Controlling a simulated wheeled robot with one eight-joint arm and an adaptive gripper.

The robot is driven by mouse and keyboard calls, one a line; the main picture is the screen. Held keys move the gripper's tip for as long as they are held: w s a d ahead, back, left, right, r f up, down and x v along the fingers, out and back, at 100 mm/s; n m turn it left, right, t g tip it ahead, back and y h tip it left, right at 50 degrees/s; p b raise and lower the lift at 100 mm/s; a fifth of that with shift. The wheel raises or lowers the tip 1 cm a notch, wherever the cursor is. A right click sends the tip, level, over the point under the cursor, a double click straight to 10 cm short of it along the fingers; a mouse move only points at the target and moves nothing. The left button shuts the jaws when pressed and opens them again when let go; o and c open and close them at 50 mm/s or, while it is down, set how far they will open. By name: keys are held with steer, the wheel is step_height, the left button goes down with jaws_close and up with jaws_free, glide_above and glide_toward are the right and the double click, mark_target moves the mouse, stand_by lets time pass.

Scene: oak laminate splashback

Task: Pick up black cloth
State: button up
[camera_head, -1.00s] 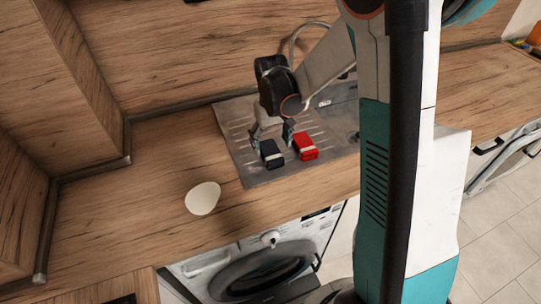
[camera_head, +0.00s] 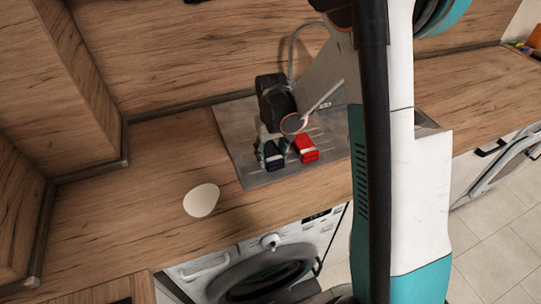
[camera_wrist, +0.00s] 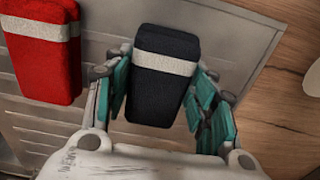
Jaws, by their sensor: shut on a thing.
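The black cloth (camera_head: 274,155) is a dark folded bundle with a pale band, on the metal drainboard. In the wrist view the black cloth (camera_wrist: 160,85) sits between the two teal fingers of my gripper (camera_wrist: 163,100). The fingers are shut on its sides, and its far end sticks out beyond them. In the head view my gripper (camera_head: 272,152) is low over the drainboard, around the cloth. I cannot tell whether the cloth is still touching the metal.
A red cloth (camera_head: 305,149) with a pale band lies just right of the black one; it also shows in the wrist view (camera_wrist: 42,55). The drainboard (camera_head: 238,150) is set in the wooden counter. A pale round object (camera_head: 201,200) lies on the counter at the front left.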

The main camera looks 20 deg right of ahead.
mark_target(271, 153)
step_height(271, 153, up, 20)
steer(key=p, duration=0.5)
stand_by(0.4)
